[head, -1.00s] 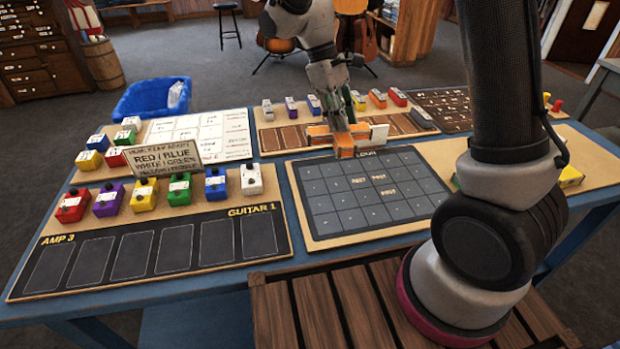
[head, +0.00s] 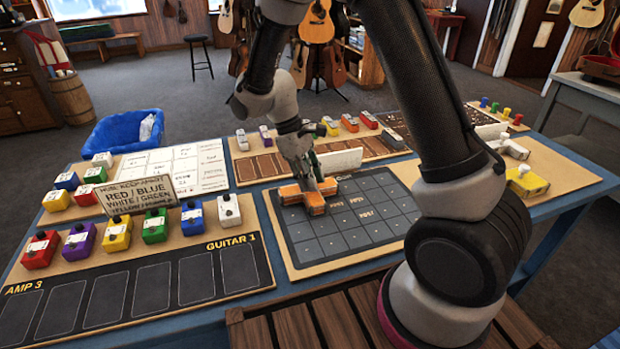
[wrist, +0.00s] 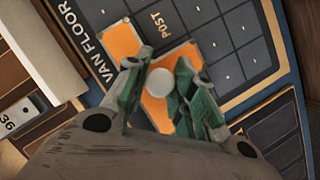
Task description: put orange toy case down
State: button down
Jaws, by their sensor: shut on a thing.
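The orange toy case (head: 303,196) is an angular, bent piece with a round pale knob, held over the upper left part of the dark gridded board (head: 335,240). My gripper (head: 312,184) is shut on it from above. In the wrist view the orange case (wrist: 122,42) shows between and beyond the green fingers of my gripper (wrist: 160,88), with the board's "VAN FLOOR" and "POST" lettering beside it. The case is at or just above the board; I cannot tell whether it touches.
A white block (head: 340,160) stands at the grid board's back edge. A yellow box (head: 526,181) sits at right. The grid's front and right cells look clear.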

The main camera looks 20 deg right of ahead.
jog(key=c, duration=1.2)
grip_release()
jog(key=shift+f, duration=0.15)
jog(key=v, duration=1.2)
jog(key=s+d+r+m+t+y, duration=0.2)
jog(key=s+d+r+m+t, duration=0.15)
jog(key=s+d+r, duration=0.6)
jog(key=s+d+r+m+t, duration=0.1)
jog(key=s+d+m+t, duration=0.1)
jog(key=s+d, duration=0.2)
jog(key=s+d+r+m+t+y, duration=0.1)
jog(key=s+d+r+m+t, duration=0.1)
jog(key=s, duration=0.8)
jog(key=d+m, duration=0.1)
jog(key=d, duration=0.1)
jog(key=shift+d+r, duration=0.25)
jog(key=shift+d, duration=0.1)
